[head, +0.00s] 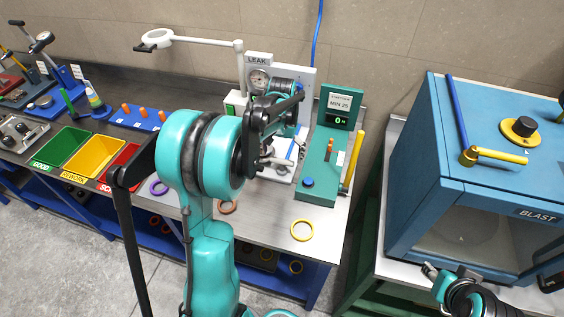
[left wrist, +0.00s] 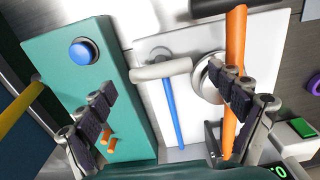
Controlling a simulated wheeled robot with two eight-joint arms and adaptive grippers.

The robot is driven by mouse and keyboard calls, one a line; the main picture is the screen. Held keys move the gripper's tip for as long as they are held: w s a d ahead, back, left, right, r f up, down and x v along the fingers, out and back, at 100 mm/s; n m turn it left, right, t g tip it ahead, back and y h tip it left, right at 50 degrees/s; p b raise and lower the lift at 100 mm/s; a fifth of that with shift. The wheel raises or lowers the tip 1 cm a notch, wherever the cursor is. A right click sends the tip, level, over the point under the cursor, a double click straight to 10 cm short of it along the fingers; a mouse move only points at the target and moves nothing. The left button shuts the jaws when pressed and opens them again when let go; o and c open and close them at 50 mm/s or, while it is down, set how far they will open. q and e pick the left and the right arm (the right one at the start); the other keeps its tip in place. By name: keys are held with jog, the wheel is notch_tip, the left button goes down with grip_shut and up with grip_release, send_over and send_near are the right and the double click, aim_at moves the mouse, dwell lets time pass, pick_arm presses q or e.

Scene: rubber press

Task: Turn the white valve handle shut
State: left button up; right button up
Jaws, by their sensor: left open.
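The white valve handle (left wrist: 160,69) shows in the left wrist view as a short bar lying crosswise above a white plate. A blue rod (left wrist: 173,115) runs down from near its right part. My left gripper (left wrist: 163,90) is open, with one finger left of the handle over the green panel and the other to the right by an orange bar (left wrist: 236,60). No finger visibly touches the handle. In the head view my left gripper (head: 278,132) is over the leak tester and hides much of it. My right gripper (head: 445,280) is at the lower right; its jaws are unclear.
A green box (head: 320,165) with a display and blue button stands right of the tester. A yellow ring (head: 302,230) lies on the bench in front. A blue blast cabinet (head: 430,150) is at right. Green, yellow and red bins (head: 95,158) are at left.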

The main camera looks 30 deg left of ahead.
aim_at(282, 161)
pick_arm(q)
notch_tip(282, 161, up, 7)
dwell(0.3)
jog(key=shift+d, duration=0.1)
